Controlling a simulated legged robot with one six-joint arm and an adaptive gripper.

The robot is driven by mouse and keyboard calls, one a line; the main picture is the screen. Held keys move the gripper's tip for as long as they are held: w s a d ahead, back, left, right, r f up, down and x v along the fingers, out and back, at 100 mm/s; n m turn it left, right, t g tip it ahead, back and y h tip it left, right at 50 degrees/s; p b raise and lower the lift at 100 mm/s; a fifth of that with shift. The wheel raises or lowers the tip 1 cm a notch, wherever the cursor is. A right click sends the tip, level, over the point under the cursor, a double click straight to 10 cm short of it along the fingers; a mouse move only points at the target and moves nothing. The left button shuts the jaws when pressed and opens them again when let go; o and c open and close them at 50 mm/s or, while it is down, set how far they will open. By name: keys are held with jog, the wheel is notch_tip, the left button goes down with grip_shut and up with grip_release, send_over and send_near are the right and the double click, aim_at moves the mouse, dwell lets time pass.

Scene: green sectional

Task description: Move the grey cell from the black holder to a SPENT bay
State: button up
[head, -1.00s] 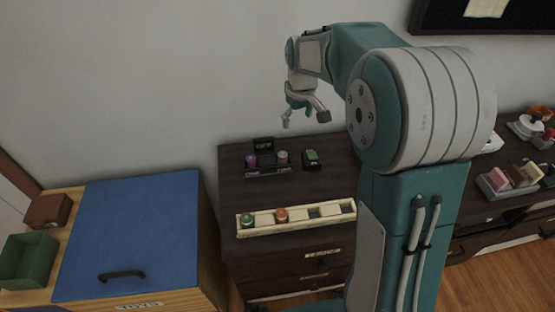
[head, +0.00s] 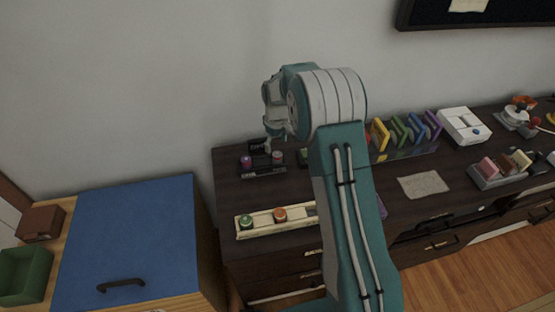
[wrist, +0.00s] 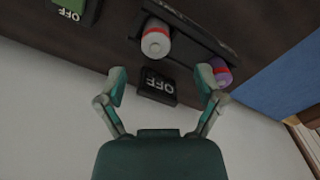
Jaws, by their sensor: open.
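The grey cell (wrist: 155,40) has a red band and stands in the black holder (wrist: 195,37) in the wrist view. In the head view the grey cell (head: 277,157) is in the right part of the holder (head: 262,170). A purple cell (wrist: 221,72) is beside it. My gripper (wrist: 160,84) is open and empty, with the grey cell ahead of it and apart from its fingers. In the head view my gripper (head: 273,138) is just above the holder, partly hidden by my arm. A cream tray (head: 262,232) has several bays; no SPENT label is readable.
The tray holds a green-topped cell (head: 246,222) and an orange cell (head: 279,214); my arm hides its right end. A black OFF sign (wrist: 157,86) stands behind the holder. A dark device with a green face (wrist: 72,8) is nearby. A blue-lidded chest (head: 125,240) stands left.

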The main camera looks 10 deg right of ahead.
aim_at(277, 153)
notch_tip(277, 153, down, 6)
jog(key=shift+w+d+f, duration=0.1)
jog(key=shift+w+d, duration=0.05)
grip_shut()
dwell(0.3)
